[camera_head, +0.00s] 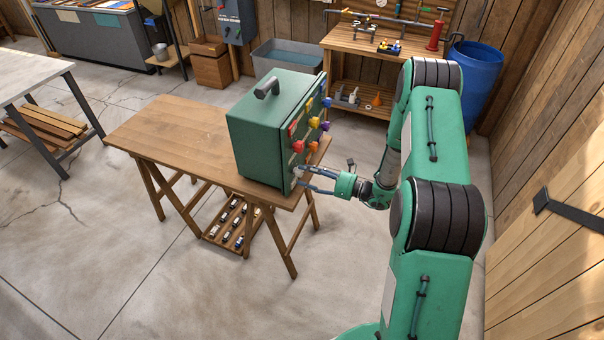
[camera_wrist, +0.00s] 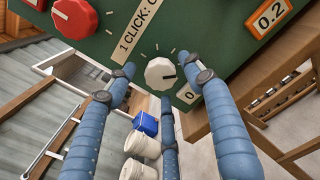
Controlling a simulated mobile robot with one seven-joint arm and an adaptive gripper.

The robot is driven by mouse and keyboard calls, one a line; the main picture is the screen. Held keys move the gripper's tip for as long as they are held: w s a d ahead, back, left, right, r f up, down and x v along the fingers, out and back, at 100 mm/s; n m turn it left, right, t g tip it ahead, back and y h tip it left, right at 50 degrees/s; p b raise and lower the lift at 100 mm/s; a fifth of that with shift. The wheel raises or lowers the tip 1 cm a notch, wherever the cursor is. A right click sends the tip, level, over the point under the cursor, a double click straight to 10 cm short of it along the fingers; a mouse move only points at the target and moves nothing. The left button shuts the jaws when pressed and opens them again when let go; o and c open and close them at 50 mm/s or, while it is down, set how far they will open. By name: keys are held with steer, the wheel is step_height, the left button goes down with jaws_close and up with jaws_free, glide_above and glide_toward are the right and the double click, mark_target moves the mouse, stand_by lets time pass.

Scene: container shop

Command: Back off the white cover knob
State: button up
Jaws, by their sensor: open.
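The white knob (camera_wrist: 160,73) sits low on the front panel of a green box (camera_head: 262,130), with white tick marks around it and a dark line pointing right. In the wrist view my gripper (camera_wrist: 168,78) has blue fingers to the left, right and below the knob. They look spread apart, with space between the knob and the side fingers; I cannot tell whether any finger touches it. In the head view my gripper (camera_head: 304,180) is beside the lower panel corner, where the knob is hard to make out.
A strip reading "1 CLICK" (camera_wrist: 138,32) lies just above the white knob. The box stands on a wooden table (camera_head: 170,128).

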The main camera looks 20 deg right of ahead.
steer(key=shift+x, duration=1.1)
steer(key=c, duration=1.2)
